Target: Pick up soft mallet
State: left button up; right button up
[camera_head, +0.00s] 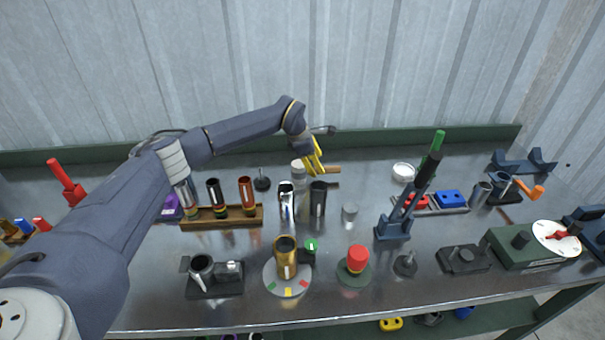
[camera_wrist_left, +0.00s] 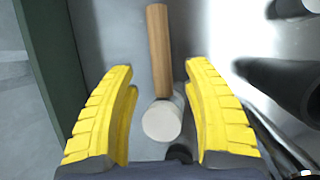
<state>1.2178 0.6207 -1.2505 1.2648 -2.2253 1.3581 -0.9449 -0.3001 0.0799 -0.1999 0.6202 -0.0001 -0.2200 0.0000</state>
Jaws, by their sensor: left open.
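The soft mallet lies near the back of the metal table. In the left wrist view its tan wooden handle (camera_wrist_left: 158,45) points away from me and its pale round head (camera_wrist_left: 162,121) is close to my palm. In the head view the handle (camera_head: 333,170) shows just right of my fingers and a whitish head (camera_head: 298,165) just left of them. My left gripper (camera_head: 315,165) points down over the mallet. In the wrist view its yellow fingers (camera_wrist_left: 160,75) are apart, one on each side of the mallet, with visible gaps. My right gripper is not in view.
A chrome tube (camera_head: 286,200) and a dark tube (camera_head: 318,198) stand just in front of the mallet. A wooden rack (camera_head: 222,218) holds tubes to the left. A green back ledge (camera_head: 390,140) runs behind. A blue stand (camera_head: 393,228) rises to the right.

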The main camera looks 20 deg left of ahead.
pick_arm(q)
jog(key=shift+x, duration=2.35)
jog(key=shift+s, duration=0.1)
jog(key=shift+r, duration=0.1)
grip_shut()
